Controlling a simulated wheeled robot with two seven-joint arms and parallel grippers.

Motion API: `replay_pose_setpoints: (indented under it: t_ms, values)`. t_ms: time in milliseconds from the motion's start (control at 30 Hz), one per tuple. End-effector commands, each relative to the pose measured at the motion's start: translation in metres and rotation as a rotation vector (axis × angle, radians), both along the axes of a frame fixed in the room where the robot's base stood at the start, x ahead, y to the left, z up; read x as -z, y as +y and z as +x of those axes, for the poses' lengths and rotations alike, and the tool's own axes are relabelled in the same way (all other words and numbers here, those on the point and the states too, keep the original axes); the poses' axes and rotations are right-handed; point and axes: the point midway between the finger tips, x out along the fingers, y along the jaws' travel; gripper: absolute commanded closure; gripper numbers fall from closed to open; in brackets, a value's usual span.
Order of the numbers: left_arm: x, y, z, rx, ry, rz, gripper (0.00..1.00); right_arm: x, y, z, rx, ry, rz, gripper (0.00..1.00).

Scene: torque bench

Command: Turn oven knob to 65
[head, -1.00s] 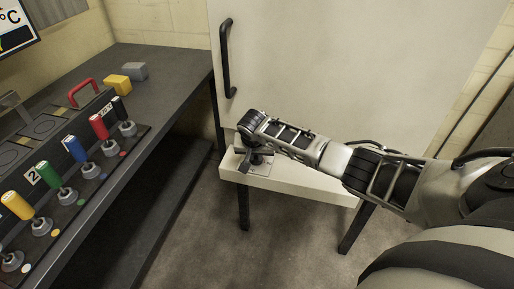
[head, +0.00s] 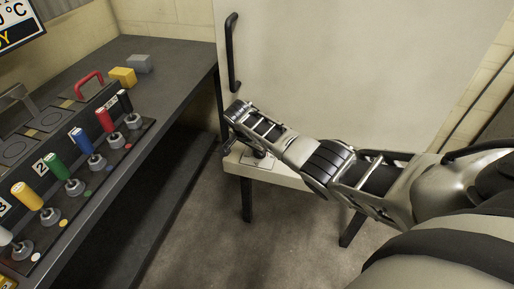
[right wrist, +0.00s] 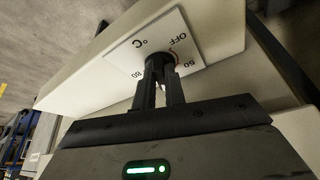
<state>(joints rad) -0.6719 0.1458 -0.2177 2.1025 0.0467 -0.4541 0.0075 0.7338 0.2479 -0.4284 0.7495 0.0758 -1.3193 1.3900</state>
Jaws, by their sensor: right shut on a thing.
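The dark oven knob (right wrist: 153,66) stands on a white dial plate (right wrist: 122,52) marked OFF, 50, 80 and °C in the right wrist view. My right gripper (right wrist: 157,84) is shut on the knob, with its fingers hiding part of it and some of the scale. I cannot read an exact setting. In the head view the dial plate (head: 251,162) lies on a white ledge (head: 285,176), and my right forearm reaches to it from the right. My left gripper is not in view.
A large white door with a black handle (head: 231,55) rises behind the ledge. A dark bench (head: 165,75) at left carries a row of coloured levers, a yellow block (head: 123,76), a grey block (head: 139,63) and a red handle (head: 89,82). Open floor lies in front.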

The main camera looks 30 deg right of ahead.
Motion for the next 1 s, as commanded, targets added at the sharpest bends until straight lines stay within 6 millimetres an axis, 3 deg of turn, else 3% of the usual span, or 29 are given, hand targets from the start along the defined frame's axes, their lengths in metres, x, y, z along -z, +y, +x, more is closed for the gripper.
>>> replay_pose_setpoints:
  t_ms: [333, 367, 433, 767, 1000]
  values:
    - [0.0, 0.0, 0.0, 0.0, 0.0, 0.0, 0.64, 0.001, 0.0, -0.001, 0.002, 0.003, 0.0, 1.0]
    - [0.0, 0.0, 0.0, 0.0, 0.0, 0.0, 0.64, 0.001, 0.0, -0.001, 0.002, 0.003, 0.0, 0.85]
    - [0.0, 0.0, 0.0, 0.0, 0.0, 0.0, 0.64, 0.001, 0.0, -0.001, 0.002, 0.003, 0.0, 0.66]
    - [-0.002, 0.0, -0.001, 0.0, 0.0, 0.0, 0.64, -0.002, 0.0, 0.0, 0.001, 0.001, 0.0, 0.66]
    - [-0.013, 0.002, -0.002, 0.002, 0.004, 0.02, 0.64, -0.037, 0.013, -0.004, -0.002, -0.003, 0.001, 0.66]
